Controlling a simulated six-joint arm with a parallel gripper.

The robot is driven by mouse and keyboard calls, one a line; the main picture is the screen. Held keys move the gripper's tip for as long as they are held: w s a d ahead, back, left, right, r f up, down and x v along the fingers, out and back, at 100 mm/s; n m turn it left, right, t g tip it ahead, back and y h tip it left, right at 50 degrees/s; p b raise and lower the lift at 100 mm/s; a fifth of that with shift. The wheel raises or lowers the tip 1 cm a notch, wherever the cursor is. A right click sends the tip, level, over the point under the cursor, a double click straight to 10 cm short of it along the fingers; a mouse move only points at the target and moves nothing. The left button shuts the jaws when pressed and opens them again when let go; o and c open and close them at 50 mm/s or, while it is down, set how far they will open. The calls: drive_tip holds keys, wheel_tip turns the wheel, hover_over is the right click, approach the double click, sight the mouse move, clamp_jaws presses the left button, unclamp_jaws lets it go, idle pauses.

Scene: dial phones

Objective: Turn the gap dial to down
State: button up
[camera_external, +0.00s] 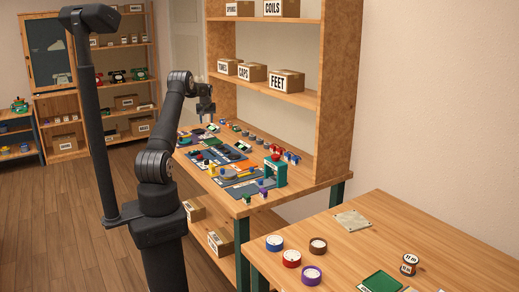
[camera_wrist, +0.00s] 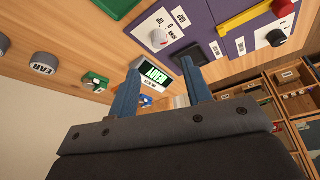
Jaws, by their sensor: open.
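In the wrist view a purple panel (camera_wrist: 200,38) carries a pale round dial (camera_wrist: 158,38) with a small red mark and white labels beside it. A second, dark dial (camera_wrist: 277,38) sits further right on the purple panel. The lettering is too small and tilted to tell surely which is the gap dial. My gripper (camera_wrist: 160,80) is open and empty, its two blue-grey fingers apart and clear of both dials. In the external view my gripper (camera_external: 206,112) hangs above the far end of the workbench; the dials are too small to tell there.
A small green-lit display (camera_wrist: 156,73) shows between my fingers. A grey round knob (camera_wrist: 44,62) and a green item (camera_wrist: 95,82) lie to the left. In the external view a teal stand (camera_external: 274,173) and several parts crowd the workbench (camera_external: 306,184); shelves rise behind it.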

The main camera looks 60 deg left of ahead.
sight(207, 134)
drive_tip(key=x, duration=0.9)
clamp_jaws()
